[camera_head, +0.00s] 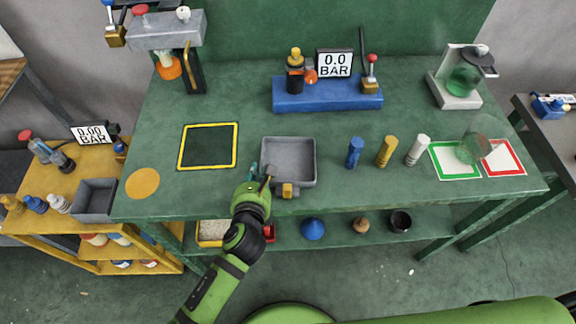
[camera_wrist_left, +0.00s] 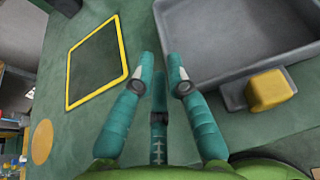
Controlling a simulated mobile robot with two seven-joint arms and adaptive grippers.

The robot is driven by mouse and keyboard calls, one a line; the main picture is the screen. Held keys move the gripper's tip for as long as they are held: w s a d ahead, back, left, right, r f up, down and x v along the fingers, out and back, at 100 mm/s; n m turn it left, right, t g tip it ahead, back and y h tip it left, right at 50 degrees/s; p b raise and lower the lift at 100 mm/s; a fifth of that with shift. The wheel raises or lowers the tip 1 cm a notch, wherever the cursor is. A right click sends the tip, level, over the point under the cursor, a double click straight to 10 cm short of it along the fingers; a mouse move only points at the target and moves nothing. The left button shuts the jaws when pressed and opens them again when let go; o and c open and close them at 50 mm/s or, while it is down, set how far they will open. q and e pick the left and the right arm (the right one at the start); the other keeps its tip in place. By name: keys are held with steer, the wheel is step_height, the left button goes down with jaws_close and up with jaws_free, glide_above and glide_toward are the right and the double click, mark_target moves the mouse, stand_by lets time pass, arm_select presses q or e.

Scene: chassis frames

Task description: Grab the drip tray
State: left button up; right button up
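The drip tray, a grey square open tray (camera_head: 289,183) with a yellow block handle (camera_head: 288,191) on its front side, rests on the green workbench near the front edge. It looks empty. In the left wrist view the tray (camera_wrist_left: 228,75) fills the upper right, with its yellow handle (camera_wrist_left: 268,89) at the right. My left gripper (camera_head: 259,173) is at the tray's left front corner. Its teal fingers (camera_wrist_left: 163,66) are apart with nothing seen between them. The right fingertip overlaps the tray's left wall in the picture; I cannot tell whether they touch. My right gripper is out of view.
A yellow-framed dark square (camera_head: 181,158) and an orange disc (camera_head: 142,183) lie left of the tray. Blue (camera_head: 355,152), yellow (camera_head: 386,151) and white (camera_head: 418,150) cylinders stand to its right. A blue gauge stand (camera_head: 328,98) is behind. Bench space around the tray is mostly clear.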

mark_target(288, 165)
arm_select(q)
steer(key=shift+x, duration=2.65)
steer(key=shift+f, duration=0.15)
steer(key=shift+s, duration=0.1)
steer(key=shift+c, duration=0.4)
steer(key=shift+d, duration=0.1)
jaws_close()
